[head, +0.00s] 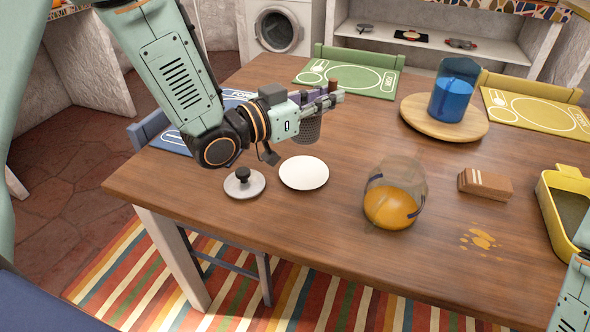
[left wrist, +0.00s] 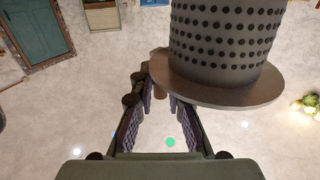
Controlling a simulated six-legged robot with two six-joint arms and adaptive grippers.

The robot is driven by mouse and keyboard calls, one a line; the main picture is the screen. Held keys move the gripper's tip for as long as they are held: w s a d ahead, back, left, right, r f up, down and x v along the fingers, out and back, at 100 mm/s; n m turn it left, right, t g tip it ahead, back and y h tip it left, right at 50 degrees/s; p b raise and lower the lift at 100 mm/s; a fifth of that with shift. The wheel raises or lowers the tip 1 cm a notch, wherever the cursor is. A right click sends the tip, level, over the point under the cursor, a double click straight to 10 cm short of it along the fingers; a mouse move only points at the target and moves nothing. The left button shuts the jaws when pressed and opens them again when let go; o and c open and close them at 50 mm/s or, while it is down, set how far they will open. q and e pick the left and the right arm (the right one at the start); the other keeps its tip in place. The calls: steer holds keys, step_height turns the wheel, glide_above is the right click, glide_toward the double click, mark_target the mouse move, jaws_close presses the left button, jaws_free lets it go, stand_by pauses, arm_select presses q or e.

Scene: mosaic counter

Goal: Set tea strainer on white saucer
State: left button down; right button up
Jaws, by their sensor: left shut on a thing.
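The tea strainer (head: 308,129) is a dark grey perforated cup hanging below my left gripper (head: 325,102), held up above the table. In the left wrist view the strainer (left wrist: 222,40) shows its dotted wall and wide flat rim, beside the fingers of the gripper (left wrist: 158,105). The fingers are shut on its handle, which they mostly hide. The white saucer (head: 304,173) is a flat empty disc on the table, below and slightly left of the strainer, apart from it. My right gripper is out of view.
A grey lid with a black knob (head: 243,183) lies just left of the saucer. A glass pot with amber liquid (head: 394,200) stands to the right. Farther are a round board (head: 412,116) with a blue jug (head: 453,90), a wooden block (head: 485,186) and a yellow tray (head: 548,205).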

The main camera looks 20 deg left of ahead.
mark_target(309, 132)
arm_select(q)
step_height(309, 132, down, 10)
steer(key=b, duration=0.3)
steer(key=shift+b, duration=0.3)
steer(key=shift+s, duration=0.15)
steer(key=c, duration=1.7)
jaws_free()
steer(key=shift+d+f, duration=0.1)
steer(key=shift+c, duration=0.2)
steer(key=o, duration=0.3)
steer(key=shift+o, duration=0.5)
